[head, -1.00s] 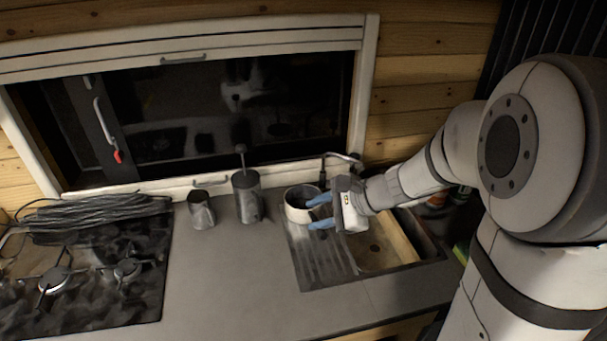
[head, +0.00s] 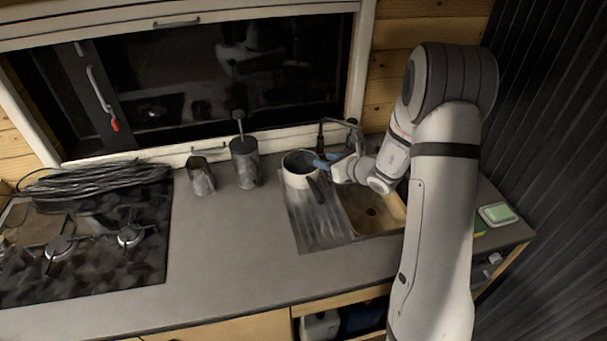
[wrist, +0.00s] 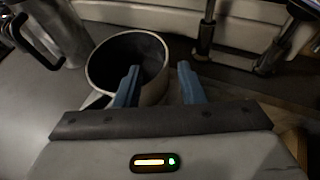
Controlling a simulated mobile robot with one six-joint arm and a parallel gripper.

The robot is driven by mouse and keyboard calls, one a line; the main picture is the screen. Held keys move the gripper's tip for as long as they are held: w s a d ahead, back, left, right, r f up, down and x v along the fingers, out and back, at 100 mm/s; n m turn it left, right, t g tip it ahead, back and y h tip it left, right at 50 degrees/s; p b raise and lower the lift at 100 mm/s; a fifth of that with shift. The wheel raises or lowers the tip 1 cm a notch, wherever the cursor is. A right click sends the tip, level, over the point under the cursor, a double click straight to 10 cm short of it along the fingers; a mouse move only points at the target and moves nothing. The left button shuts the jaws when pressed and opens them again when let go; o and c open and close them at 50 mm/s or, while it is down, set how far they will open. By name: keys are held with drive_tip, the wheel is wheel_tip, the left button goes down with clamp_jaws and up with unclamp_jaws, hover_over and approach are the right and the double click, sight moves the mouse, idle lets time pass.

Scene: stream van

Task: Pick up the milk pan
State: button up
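The milk pan (head: 293,182) is a small pale pot with a dark inside, standing on the ribbed drainboard left of the sink. Its dark handle (head: 316,190) points toward the front right in the head view. My gripper (head: 328,161) is at the pan's right side, its blue fingers open. In the wrist view the pan (wrist: 95,75) lies ahead and left, and my gripper (wrist: 160,82) has one finger overlapping the pan's opening and the other right of its rim. I cannot tell whether either finger touches the pan.
A French press (head: 244,163) and a metal jug (head: 200,177) stand left of the pan. The tap (head: 352,135) rises behind my gripper, above the sink. The hob (head: 85,245) and a cable coil (head: 90,180) are at the left. The front middle counter is clear.

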drive_tip(key=shift+p+x, duration=0.45)
drive_tip(key=shift+x, duration=1.2)
drive_tip(key=shift+f, duration=0.15)
drive_tip(key=shift+c, duration=0.5)
clamp_jaws()
